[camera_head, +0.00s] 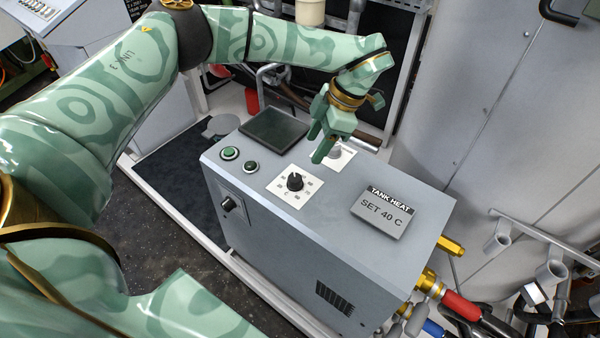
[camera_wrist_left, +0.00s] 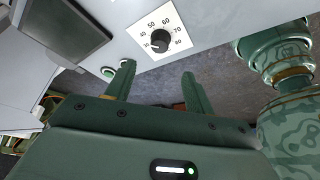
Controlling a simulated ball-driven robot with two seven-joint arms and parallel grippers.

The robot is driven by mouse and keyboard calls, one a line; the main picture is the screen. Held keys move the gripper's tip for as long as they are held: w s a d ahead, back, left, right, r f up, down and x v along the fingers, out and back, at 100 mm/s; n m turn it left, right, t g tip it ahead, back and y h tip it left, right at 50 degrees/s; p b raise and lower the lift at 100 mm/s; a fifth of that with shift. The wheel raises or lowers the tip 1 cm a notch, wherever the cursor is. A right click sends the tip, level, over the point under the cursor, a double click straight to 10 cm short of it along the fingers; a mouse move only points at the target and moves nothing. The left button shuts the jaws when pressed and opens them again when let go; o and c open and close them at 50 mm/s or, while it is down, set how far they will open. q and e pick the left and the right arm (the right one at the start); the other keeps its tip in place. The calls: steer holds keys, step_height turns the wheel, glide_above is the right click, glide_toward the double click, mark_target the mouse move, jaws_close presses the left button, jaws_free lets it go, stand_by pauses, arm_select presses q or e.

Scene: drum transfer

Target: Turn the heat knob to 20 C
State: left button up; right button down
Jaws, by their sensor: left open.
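The grey heater box (camera_head: 330,235) carries a sign (camera_head: 382,212) reading "TANK HEAT SET 40 C". On its top, a black heat knob (camera_head: 295,182) sits on a white dial plate. In the left wrist view the knob (camera_wrist_left: 160,40) shows with a scale from 30 to 80; its pointer seems to be toward the low end, but is too small to read surely. My left gripper (camera_head: 319,145) is open and empty, above the box top, just behind and right of the knob, apart from it. Its fingers (camera_wrist_left: 157,84) show spread in the left wrist view. My right gripper is not in view.
A second white plate (camera_head: 344,153) is partly hidden behind my left gripper. A dark screen (camera_head: 273,128) and two round buttons (camera_head: 230,153) are left of the knob. A side knob (camera_head: 229,204) is on the front face. Pipes and a large tank (camera_head: 490,110) stand right.

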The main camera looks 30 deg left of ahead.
mark_target(296, 177)
arm_select(q)
steer(key=b+x, duration=0.2)
steer(key=x, duration=0.9)
steer(key=shift+f, duration=0.2)
steer(key=c, duration=1)
